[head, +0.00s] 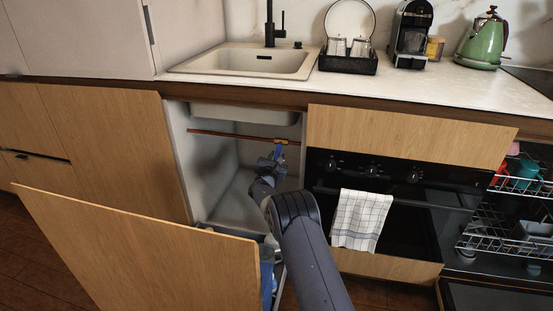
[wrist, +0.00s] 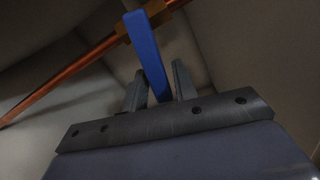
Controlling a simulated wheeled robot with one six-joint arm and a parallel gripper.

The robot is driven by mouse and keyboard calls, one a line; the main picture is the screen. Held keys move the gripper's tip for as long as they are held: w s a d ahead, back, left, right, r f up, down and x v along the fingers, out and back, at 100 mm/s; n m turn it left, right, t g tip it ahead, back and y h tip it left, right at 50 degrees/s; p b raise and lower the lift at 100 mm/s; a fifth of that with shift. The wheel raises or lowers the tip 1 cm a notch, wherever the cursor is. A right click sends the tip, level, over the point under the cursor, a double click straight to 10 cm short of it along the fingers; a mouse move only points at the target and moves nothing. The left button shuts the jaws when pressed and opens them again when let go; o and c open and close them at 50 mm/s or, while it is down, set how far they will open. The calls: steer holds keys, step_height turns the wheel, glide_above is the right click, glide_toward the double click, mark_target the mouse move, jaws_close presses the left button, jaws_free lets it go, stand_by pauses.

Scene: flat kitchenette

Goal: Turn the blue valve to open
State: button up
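The blue valve handle (wrist: 146,55) hangs down from a brass fitting (wrist: 146,18) on a copper pipe (wrist: 62,80) in the wrist view. In the head view the blue valve (head: 279,150) sits at the copper pipe (head: 225,134) inside the open cabinet under the sink. My gripper (wrist: 160,85) has its two fingers on either side of the handle's lower end, which lies between them. A gap shows on the left of the handle, and the right finger is very near it. My gripper (head: 272,165) also shows in the head view, reaching into the cabinet.
The open wooden cabinet front (head: 140,250) stands out at the lower left. A sink (head: 245,62) is above the cabinet. To the right are an oven (head: 395,200) with a checked towel (head: 360,220) and an open dishwasher rack (head: 515,215).

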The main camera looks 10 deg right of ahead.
jaws_close()
